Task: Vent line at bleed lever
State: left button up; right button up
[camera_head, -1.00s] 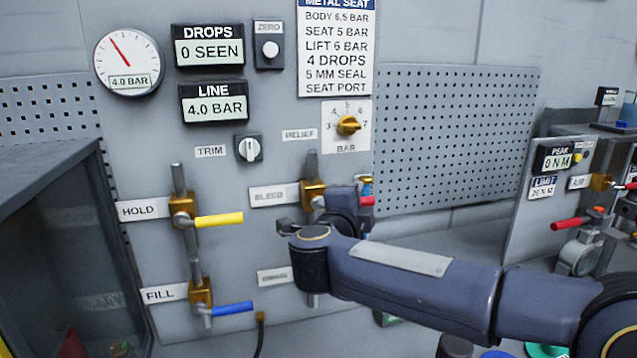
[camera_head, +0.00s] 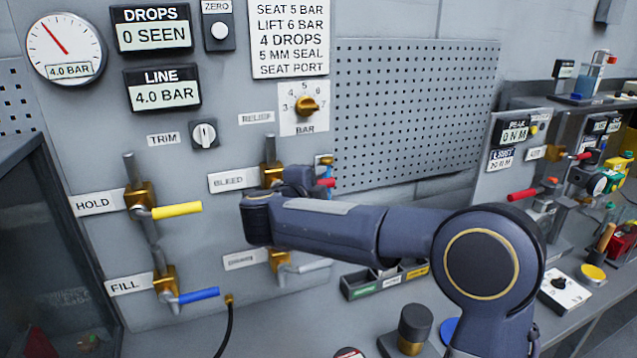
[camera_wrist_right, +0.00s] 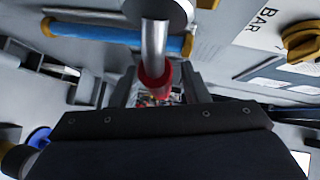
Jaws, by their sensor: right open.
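The bleed valve has a brass body (camera_head: 271,177) beside the BLEED label (camera_head: 231,181). Its lever has a red grip (camera_head: 327,182), partly hidden by my right gripper (camera_head: 300,178) and wrist. In the right wrist view the bleed lever (camera_wrist_right: 154,75) shows as a metal rod with a red sleeve, lying between the two dark fingers of my right gripper (camera_wrist_right: 157,92). The fingers stand apart on either side of it; contact cannot be told. The line display (camera_head: 162,88) and dial gauge (camera_head: 65,48) read 4.0 BAR. My left gripper is not in view.
The yellow hold lever (camera_head: 177,210) and blue fill lever (camera_head: 198,296) are left of my arm. The grey-handled drain lever (camera_head: 303,267) is just below it. The relief knob (camera_head: 307,106) is above. A black bin (camera_head: 372,282) stands on the bench below.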

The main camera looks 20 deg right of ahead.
jog(key=shift+c, duration=0.2)
grip_shut()
